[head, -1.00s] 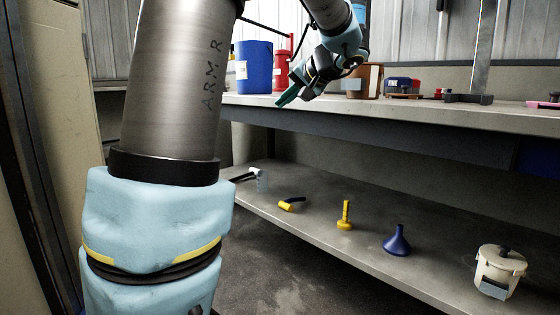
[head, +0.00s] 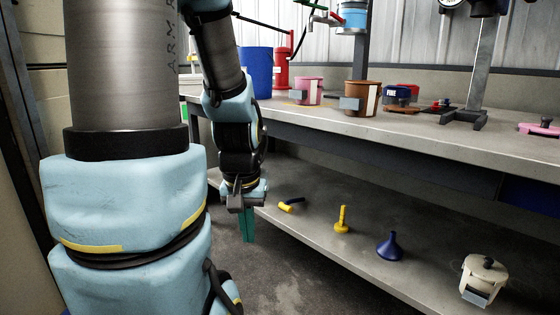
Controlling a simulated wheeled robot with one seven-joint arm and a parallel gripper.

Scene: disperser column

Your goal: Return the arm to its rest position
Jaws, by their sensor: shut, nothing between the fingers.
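My arm comes down from the top of the head view, its joints in pale blue covers. My gripper (head: 247,226) hangs at its end with the green fingers pointing down. The fingers are together, with nothing between them. The gripper is in front of the left end of the lower shelf, below the level of the bench top. My thick upper arm link fills the left side of the view and hides what is behind it.
The bench (head: 400,130) carries a blue container (head: 258,72), a pink pot (head: 309,90) and a brown pot (head: 362,97). The lower shelf (head: 330,250) holds a yellow tool (head: 342,220), a blue funnel (head: 390,246) and a cream pot (head: 482,280). Open floor lies below the gripper.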

